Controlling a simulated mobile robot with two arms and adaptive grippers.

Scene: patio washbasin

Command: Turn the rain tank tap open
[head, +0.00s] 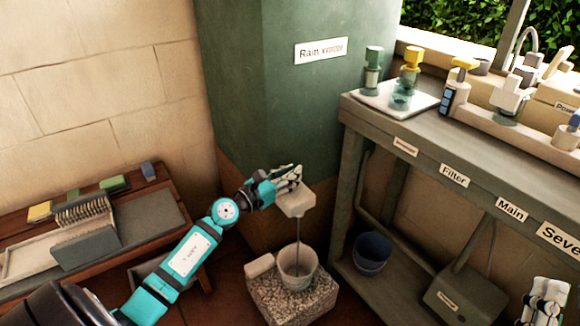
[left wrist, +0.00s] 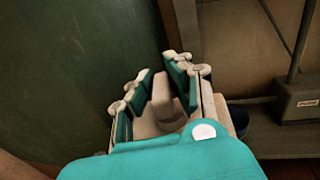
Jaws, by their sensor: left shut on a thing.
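The green rain tank (head: 280,80) carries a "Rain" label (head: 321,50). Its pale tap (head: 297,205) sticks out low on the tank. My left gripper (head: 290,176) is at the top of the tap. In the left wrist view my left gripper (left wrist: 158,85) has its fingers on both sides of the pale tap handle (left wrist: 162,95) and is shut on it. A thin grey vertical line runs from the tap down into a pale bucket (head: 298,268); I cannot tell if it is water. My right gripper (head: 545,298) is partly in view at the bottom right, its fingers unclear.
The bucket stands on a speckled stone block (head: 290,300) beside a small pale block (head: 259,266). A grey workbench (head: 425,165) with labels and bottles stands on the right, a dark bucket (head: 371,253) beneath it. A wooden bench (head: 140,215) with a rack stands on the left.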

